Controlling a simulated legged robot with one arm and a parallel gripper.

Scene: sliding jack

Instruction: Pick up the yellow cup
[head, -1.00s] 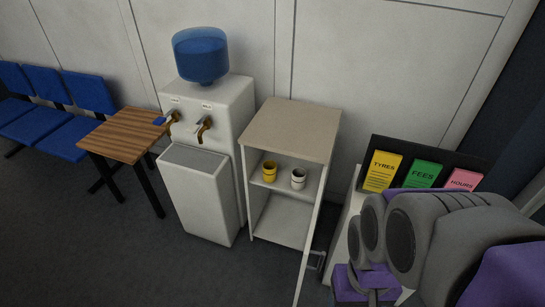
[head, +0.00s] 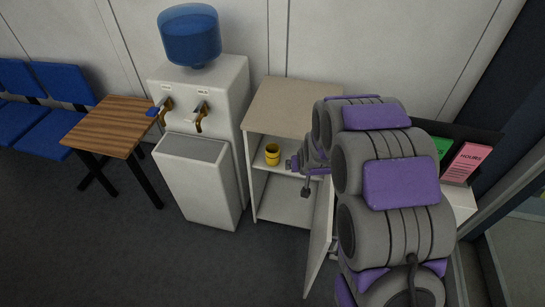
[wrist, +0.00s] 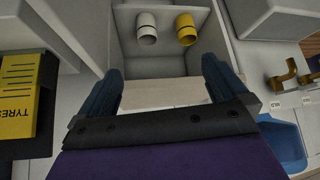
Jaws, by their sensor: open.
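The yellow cup (head: 272,154) stands upright on the upper shelf of the open cabinet (head: 293,104). In the wrist view the yellow cup (wrist: 187,29) shows at the top, beside a white cup (wrist: 147,27). The white cup is hidden behind my arm in the head view. My gripper (head: 296,163) is at the cabinet's open front, to the right of the yellow cup and apart from it. In the wrist view my gripper (wrist: 163,80) has its fingers spread wide, with nothing between them.
The cabinet door (head: 320,240) hangs open in front, close to my arm. A water dispenser (head: 200,150) with two taps stands left of the cabinet. A wooden table (head: 110,125) and blue chairs (head: 62,82) are farther left. A leaflet rack (head: 467,162) is at the right.

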